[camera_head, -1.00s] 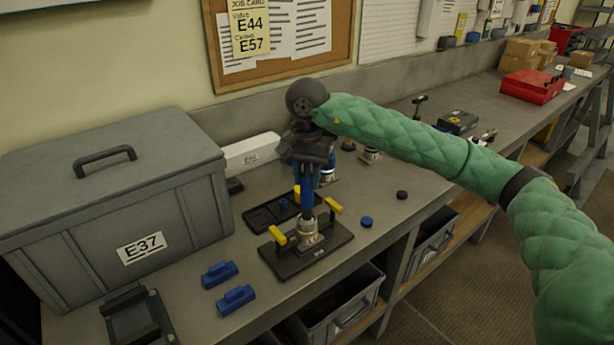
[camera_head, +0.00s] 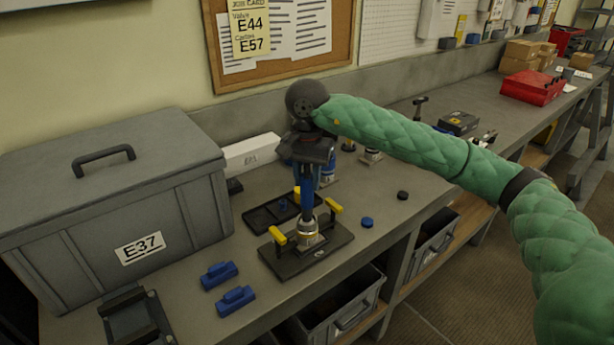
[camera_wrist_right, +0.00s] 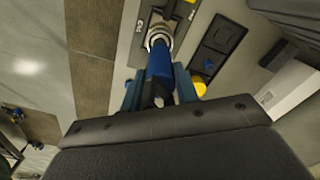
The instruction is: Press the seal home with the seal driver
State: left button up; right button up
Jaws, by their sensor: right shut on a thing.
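My right gripper (camera_head: 309,172) points down over the dark base plate (camera_head: 283,263). It is shut on the blue seal driver (camera_head: 307,192), which also shows in the right wrist view (camera_wrist_right: 159,66). The driver stands nearly upright. Its lower end meets the top of the silver turret body (camera_head: 308,233) on the plate, as far as I can tell. The body also shows in the wrist view (camera_wrist_right: 159,32). Yellow clamps (camera_head: 278,235) stand on both sides of the body. The seal itself is hidden under the driver. My left gripper is not in view.
A black tray (camera_head: 262,222) with a small blue part lies behind the plate. Two blue blocks (camera_head: 236,300) lie in front left. A big grey case (camera_head: 110,205) fills the left. Blue and black caps (camera_head: 367,222) lie to the right, near the bench edge.

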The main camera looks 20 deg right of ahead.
jog(key=shift+f+b, duration=0.3)
jog(key=shift+b, duration=0.35)
dwell(0.6)
jog(key=shift+o, duration=1.2)
jog(key=shift+c, duration=1.2)
